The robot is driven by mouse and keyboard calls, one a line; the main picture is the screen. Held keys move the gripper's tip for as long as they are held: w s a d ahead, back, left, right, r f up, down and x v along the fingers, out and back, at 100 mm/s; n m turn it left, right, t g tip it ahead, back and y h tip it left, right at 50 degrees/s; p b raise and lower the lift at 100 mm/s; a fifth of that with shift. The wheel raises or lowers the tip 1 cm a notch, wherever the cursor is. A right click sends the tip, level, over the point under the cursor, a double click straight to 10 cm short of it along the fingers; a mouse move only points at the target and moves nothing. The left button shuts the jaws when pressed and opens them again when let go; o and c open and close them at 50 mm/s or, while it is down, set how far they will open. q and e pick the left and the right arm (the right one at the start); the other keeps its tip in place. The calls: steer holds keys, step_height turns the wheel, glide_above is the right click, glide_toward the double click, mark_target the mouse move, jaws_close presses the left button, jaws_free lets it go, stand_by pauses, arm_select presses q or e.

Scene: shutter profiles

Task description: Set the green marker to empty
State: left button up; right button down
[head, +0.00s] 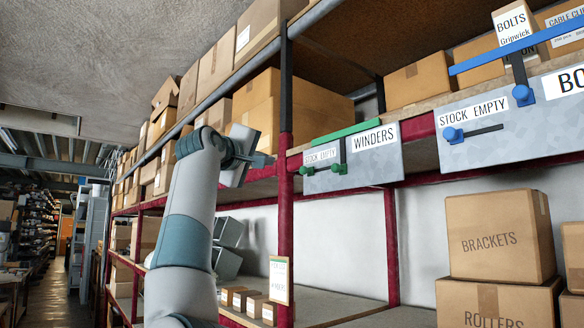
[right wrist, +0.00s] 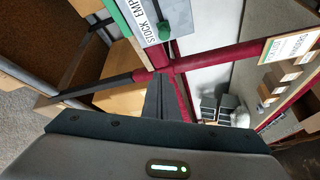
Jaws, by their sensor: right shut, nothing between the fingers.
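The green marker is a flat green bar (head: 346,132) along the top edge of the grey WINDERS plate (head: 326,180). A dark stem runs from it down to a green knob (head: 340,169). A second green knob (head: 307,171) is at the left, below the STOCK EMPTY label (head: 320,155). The green bar also shows at the top of the right wrist view (right wrist: 124,20). My right gripper (head: 266,160) is shut and empty, left of the plate and apart from it, near the red post. My left gripper is not in view.
A red and dark shelf post (head: 285,220) stands between my right gripper and the plate. A similar BOLTS plate (head: 480,150) with a blue bar (head: 510,50) is at the right. Cardboard boxes (head: 500,232) fill the shelves. The aisle at the left is open.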

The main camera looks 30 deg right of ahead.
mark_target(306, 171)
steer(key=r+p+x, duration=0.1)
steer(key=p+x, duration=0.5)
steer(key=x, duration=0.4)
steer(key=shift+s+d+f, duration=0.25)
steer(key=shift+s+f, duration=0.4)
steer(key=shift+s, duration=0.25)
steer(key=shift+s+d+f, duration=0.3)
steer(key=shift+s+f, duration=0.35)
steer(key=shift+s, duration=0.25)
steer(key=shift+b, duration=0.35)
